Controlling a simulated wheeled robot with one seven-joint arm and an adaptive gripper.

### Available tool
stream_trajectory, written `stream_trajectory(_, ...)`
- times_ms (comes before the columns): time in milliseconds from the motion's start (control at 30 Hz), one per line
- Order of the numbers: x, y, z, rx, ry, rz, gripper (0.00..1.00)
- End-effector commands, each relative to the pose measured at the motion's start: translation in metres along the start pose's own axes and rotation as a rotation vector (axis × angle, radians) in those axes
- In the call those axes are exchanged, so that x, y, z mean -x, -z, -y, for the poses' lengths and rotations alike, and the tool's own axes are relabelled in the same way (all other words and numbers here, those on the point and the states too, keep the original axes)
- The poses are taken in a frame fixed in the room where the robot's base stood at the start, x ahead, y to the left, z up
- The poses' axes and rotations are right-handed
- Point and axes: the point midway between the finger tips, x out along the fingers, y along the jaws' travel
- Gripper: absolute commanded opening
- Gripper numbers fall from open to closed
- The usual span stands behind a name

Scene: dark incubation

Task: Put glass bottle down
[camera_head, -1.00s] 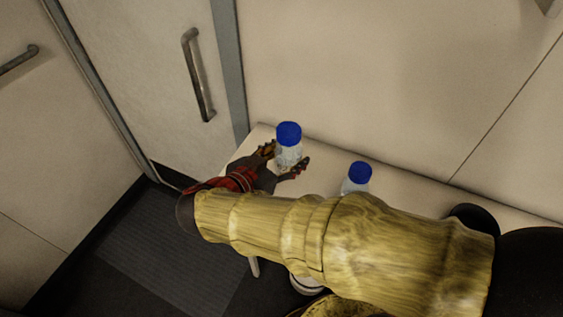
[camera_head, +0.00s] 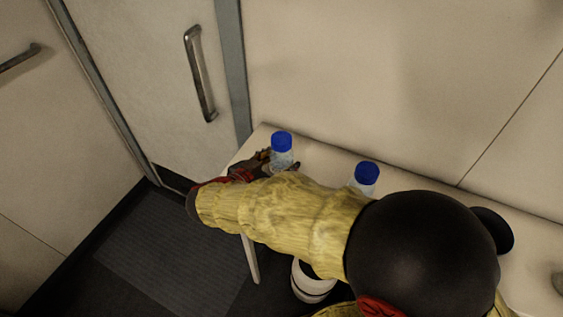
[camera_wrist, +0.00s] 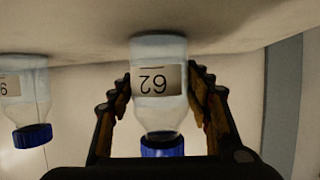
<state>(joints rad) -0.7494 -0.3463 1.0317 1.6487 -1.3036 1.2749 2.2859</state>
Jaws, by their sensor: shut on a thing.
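The glass bottle (camera_head: 281,141) is clear with a blue cap and stands upright at the left end of the white table (camera_head: 322,158). In the wrist view, which is upside down, the bottle (camera_wrist: 160,105) has a label reading 62. My gripper (camera_wrist: 161,76) has one finger on each side of it and is shut on its body. The bottle's base appears at the tabletop; I cannot tell for certain whether it touches. In the head view my gripper (camera_head: 279,163) is partly hidden behind my arm.
A second blue-capped bottle (camera_head: 366,174) stands to the right on the table, partly hidden by my arm; it also shows in the wrist view (camera_wrist: 22,100). The wall is behind the table. A door with a handle (camera_head: 200,75) is at left. A white bin (camera_head: 312,283) is below.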

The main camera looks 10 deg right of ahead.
Motion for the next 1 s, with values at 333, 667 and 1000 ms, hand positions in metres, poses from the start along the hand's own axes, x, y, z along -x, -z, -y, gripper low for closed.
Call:
stream_trajectory(333, 0.0001, 0.0001, 0.0008, -0.004, 0.002, -0.001, 0.08)
stream_trajectory(667, 0.0002, 0.0, 0.0004, -0.002, 0.001, 0.0, 0.66)
stream_trajectory(1000, 0.0003, 0.0004, 0.0003, -0.002, 0.001, 0.0, 0.67)
